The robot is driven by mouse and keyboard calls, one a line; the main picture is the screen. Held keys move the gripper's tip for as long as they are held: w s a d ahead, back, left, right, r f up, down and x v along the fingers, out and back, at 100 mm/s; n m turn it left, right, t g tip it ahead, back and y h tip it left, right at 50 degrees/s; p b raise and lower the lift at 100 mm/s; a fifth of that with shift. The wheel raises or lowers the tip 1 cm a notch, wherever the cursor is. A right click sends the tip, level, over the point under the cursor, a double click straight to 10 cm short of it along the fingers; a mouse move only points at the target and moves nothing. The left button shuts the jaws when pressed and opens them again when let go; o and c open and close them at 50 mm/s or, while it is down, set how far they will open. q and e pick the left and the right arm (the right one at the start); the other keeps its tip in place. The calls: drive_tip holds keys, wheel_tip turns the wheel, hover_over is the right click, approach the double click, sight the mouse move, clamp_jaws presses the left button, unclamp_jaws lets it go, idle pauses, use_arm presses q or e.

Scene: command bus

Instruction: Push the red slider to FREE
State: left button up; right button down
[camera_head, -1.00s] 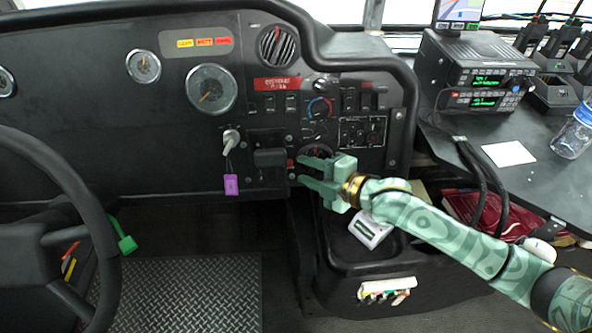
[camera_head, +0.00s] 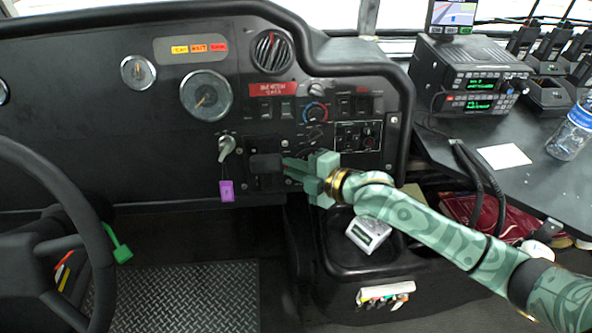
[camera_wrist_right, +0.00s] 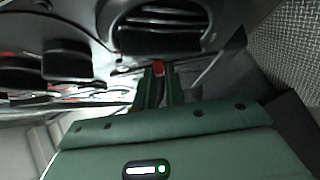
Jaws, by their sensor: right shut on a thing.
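The red slider (camera_wrist_right: 158,67) shows in the right wrist view as a small red piece at the fingertips, against the dark panel. My right gripper (camera_wrist_right: 159,79) is shut on it, with a green finger on each side. In the head view my right gripper (camera_head: 286,167) reaches in from the right to the lower dashboard, just right of a black lever-like block (camera_head: 265,163). The gripper hides the slider there. I cannot read a FREE mark or tell the slider's position along its track. My left gripper is not in view.
A key with a purple tag (camera_head: 227,190) hangs left of the black block. Switches and a dial (camera_head: 315,112) sit above the gripper. A white device (camera_head: 368,233) lies on the console below my right arm. The steering wheel (camera_head: 60,210) is at the left.

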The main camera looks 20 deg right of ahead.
drive_tip(key=shift+w+r, duration=0.3)
drive_tip(key=shift+r, duration=0.45)
drive_tip(key=c, duration=1.4)
unclamp_jaws()
drive_tip(key=shift+c, duration=0.2)
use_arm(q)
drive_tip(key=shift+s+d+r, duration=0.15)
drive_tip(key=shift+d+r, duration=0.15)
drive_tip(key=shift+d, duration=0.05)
use_arm(e)
drive_tip(key=shift+f, duration=0.1)
use_arm(q)
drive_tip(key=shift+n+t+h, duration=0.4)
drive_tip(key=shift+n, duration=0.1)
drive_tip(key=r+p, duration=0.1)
drive_tip(key=p, duration=0.1)
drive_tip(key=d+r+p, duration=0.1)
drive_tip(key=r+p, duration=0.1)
drive_tip(key=p, duration=0.1)
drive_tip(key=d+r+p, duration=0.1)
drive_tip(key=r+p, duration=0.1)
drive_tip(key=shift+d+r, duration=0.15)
use_arm(e)
drive_tip(key=v, duration=1.6)
drive_tip(key=shift+s, duration=0.2)
drive_tip(key=shift+d, duration=0.1)
